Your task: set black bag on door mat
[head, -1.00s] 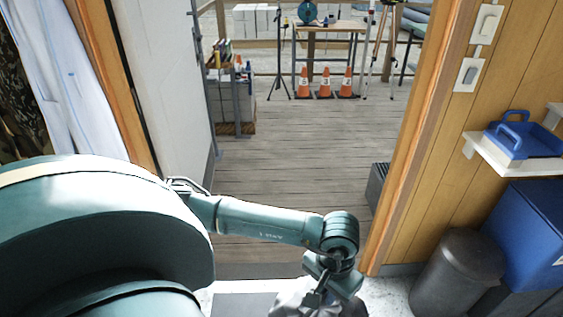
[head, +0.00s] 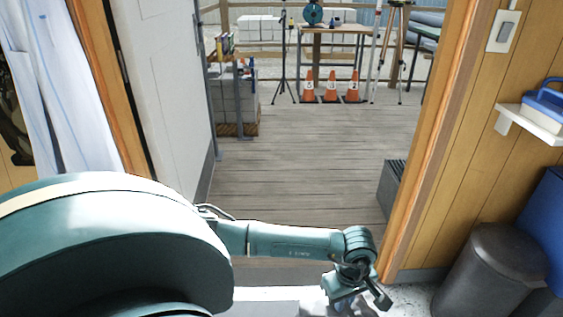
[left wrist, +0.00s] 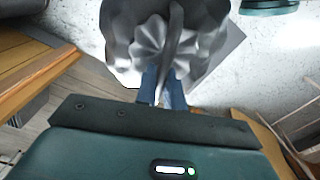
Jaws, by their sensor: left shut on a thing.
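The bag (left wrist: 142,35) is grey and crumpled, with a strap along its middle. In the left wrist view my left gripper (left wrist: 163,88) has its blue fingers shut on the strap. In the head view only a little of the bag (head: 326,308) shows at the bottom edge, below my left wrist, and the fingertips are hidden. A flat dark grey sheet with straight edges, which looks like the door mat (left wrist: 232,42), lies on the pale floor behind the bag in the left wrist view. I cannot tell whether the bag touches it. My right gripper is out of view.
An open doorway leads to a wooden deck (head: 300,170) with clear boards. Orange cones (head: 331,88) stand beyond, by a table. A dark bin (head: 492,268) stands at the right by the wall. A white door (head: 170,90) stands open at the left.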

